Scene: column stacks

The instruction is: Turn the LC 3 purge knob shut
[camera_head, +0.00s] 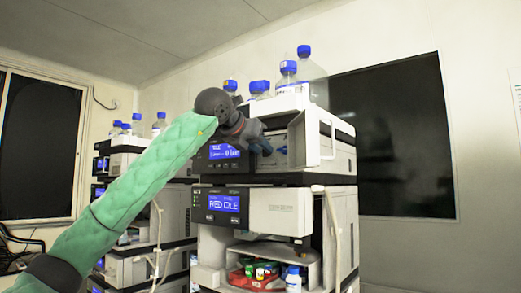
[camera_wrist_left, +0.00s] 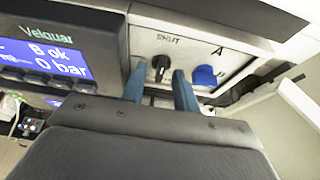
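The near instrument stack carries a pump module (camera_head: 228,152) with a lit blue display. In the left wrist view, a black knob (camera_wrist_left: 161,63) sits on its pale panel (camera_wrist_left: 190,47) below a label that looks like "SHUT". A blue knob (camera_wrist_left: 205,76) sits to its right near the letters A and B. My left gripper (camera_wrist_left: 158,75) is open. Its two blue fingers point at the panel, with the black knob showing between their tips; I cannot tell whether they touch it. In the head view my left gripper (camera_head: 262,146) hides most of this panel. My right gripper is not in view.
An open white door (camera_head: 326,142) stands out right of the panel. Blue-capped bottles (camera_head: 288,76) stand on top of the stack. Below are another module (camera_head: 275,212) and a red tray (camera_head: 258,284) with small vials. A second stack (camera_head: 127,143) stands behind my left arm.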

